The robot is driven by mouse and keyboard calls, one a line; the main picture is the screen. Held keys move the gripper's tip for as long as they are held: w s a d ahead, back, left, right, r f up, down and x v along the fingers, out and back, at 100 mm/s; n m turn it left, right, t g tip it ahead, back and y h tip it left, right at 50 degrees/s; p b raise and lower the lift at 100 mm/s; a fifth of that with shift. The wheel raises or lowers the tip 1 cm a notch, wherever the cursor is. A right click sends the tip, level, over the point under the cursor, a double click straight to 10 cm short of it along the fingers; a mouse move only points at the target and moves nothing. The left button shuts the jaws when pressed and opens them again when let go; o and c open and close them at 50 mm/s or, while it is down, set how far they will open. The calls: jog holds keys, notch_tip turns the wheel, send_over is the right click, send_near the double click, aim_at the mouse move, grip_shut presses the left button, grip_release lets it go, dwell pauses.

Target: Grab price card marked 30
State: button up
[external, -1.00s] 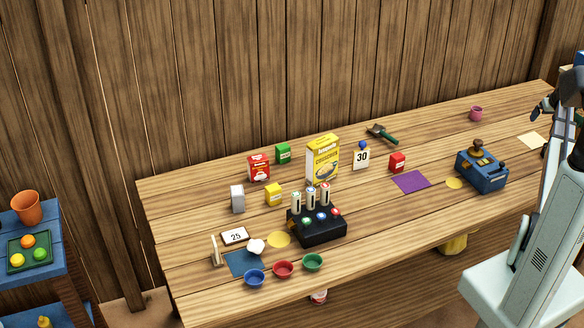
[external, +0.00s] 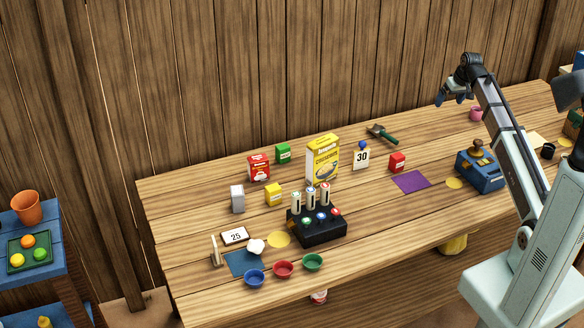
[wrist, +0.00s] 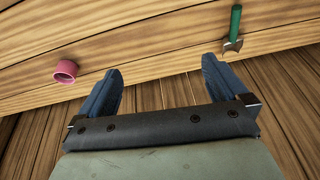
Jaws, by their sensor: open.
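The price card marked 30 (external: 361,158) stands upright on the table, just right of the yellow cereal box, with a blue knob at its top. My gripper (external: 456,97) is raised over the back right part of the table, well to the right of the card and apart from it. In the wrist view my gripper (wrist: 163,88) has its two blue fingers spread, with nothing between them. The card is not in the wrist view. Another card marked 25 (external: 235,236) lies at the front left of the table.
The yellow box (external: 322,158) stands close left of the 30 card, and a small red box (external: 397,162) to its right. A green-handled tool (external: 382,134) lies behind. A pink cup (wrist: 66,71) and a blue machine (external: 481,170) are at the right. A purple cloth (external: 411,181) lies flat.

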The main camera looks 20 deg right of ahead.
jog(key=w+a+g, duration=0.2)
jog(key=w+a, duration=0.1)
jog(key=a, duration=1.8)
jog(key=g, duration=0.2)
send_over(362, 150)
jog(key=shift+w+d+f+h, duration=0.15)
jog(key=shift+d+f+h, duration=0.15)
jog(key=shift+f, duration=0.35)
jog(key=shift+a+f, duration=0.15)
jog(key=shift+f, duration=0.05)
notch_tip(362, 150, down, 13)
jog(key=shift+w+f, duration=0.15)
jog(key=c, duration=1.1)
